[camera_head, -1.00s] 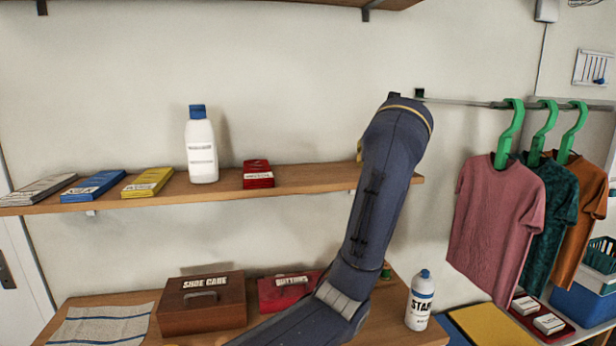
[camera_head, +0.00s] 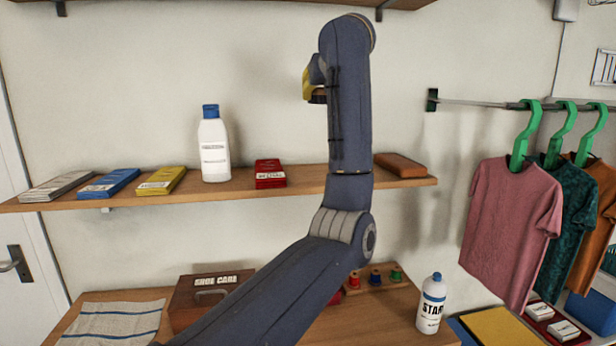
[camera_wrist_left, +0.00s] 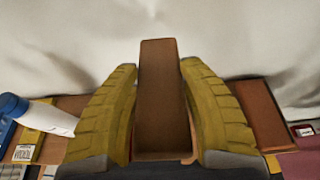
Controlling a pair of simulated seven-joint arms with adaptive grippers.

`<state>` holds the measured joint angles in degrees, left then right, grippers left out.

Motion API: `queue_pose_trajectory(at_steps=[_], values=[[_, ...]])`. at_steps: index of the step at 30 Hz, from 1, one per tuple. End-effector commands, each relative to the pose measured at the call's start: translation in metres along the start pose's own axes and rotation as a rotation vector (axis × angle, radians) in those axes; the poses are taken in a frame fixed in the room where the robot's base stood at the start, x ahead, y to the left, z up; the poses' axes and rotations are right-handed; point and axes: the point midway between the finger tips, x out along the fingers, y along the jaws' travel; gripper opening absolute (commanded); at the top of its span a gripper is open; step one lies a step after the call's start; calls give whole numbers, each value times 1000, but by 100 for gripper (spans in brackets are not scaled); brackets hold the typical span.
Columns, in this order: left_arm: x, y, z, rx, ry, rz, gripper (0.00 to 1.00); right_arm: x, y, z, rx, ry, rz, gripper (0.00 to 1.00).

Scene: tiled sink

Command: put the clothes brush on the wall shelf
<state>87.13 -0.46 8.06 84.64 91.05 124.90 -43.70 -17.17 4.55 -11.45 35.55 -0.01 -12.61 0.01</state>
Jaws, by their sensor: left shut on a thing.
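My left gripper (camera_head: 309,86) is raised above the wall shelf (camera_head: 240,188), mostly hidden behind my arm in the head view. In the left wrist view its two yellow fingers (camera_wrist_left: 160,110) are shut on a brown wooden block, which looks like the clothes brush (camera_wrist_left: 162,95). Only a dark bit of the clothes brush (camera_head: 318,97) shows under the finger in the head view; its bristles cannot be made out. The brush is held in the air, apart from the shelf. My right gripper is in neither view.
A similar brown block (camera_head: 400,165) lies at the shelf's right end. A red box (camera_head: 270,173), a white bottle (camera_head: 214,148) and several flat packs stand further left. Shirts (camera_head: 512,230) hang on a rail at right. An upper shelf (camera_head: 250,3) runs overhead.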

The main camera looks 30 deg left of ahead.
Motion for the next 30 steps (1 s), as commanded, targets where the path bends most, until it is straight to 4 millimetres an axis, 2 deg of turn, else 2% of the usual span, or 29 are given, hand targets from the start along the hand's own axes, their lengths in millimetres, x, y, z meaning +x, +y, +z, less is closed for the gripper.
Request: queue_pose_trajectory(at_steps=[2,5,21,25,30], values=[[1,1,3,0,0,0,9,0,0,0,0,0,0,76],[6,2,-3,0,1,1,9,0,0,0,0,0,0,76],[49,4,-108,1,0,4,9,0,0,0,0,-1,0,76],[56,3,-127,1,0,2,9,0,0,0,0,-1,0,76],[61,3,-140,0,0,2,9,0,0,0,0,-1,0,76]])
